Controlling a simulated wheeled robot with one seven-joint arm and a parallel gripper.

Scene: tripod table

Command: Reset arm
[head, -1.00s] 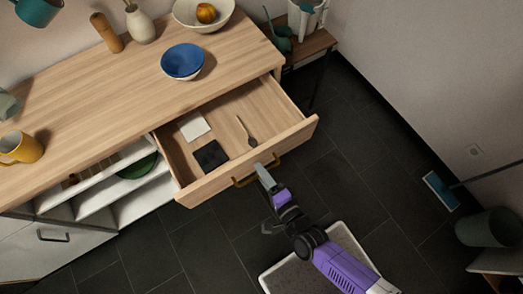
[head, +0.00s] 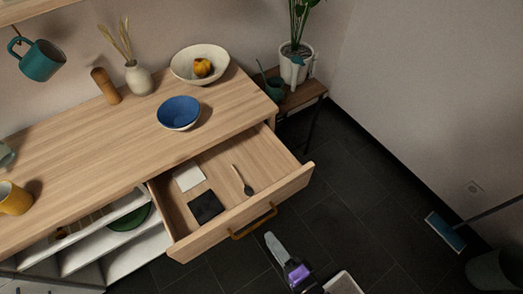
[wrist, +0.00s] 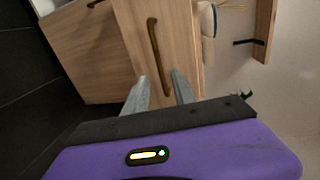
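My gripper (head: 272,243) hangs in front of the open drawer (head: 240,211), near its brass handle (head: 252,222) but apart from it in the head view. In the wrist view two grey fingers (wrist: 160,90) stand apart with nothing between them, and the handle (wrist: 158,57) lies beyond their tips. The drawer holds a white square (head: 188,177), a black square (head: 206,207) and a dark spoon-like utensil (head: 242,180).
The wooden counter (head: 95,140) carries a blue bowl (head: 179,112), a white bowl (head: 181,69) with a fruit, a vase (head: 138,77) and a yellow mug (head: 14,198). The dark floor (head: 345,195) at right is mostly clear.

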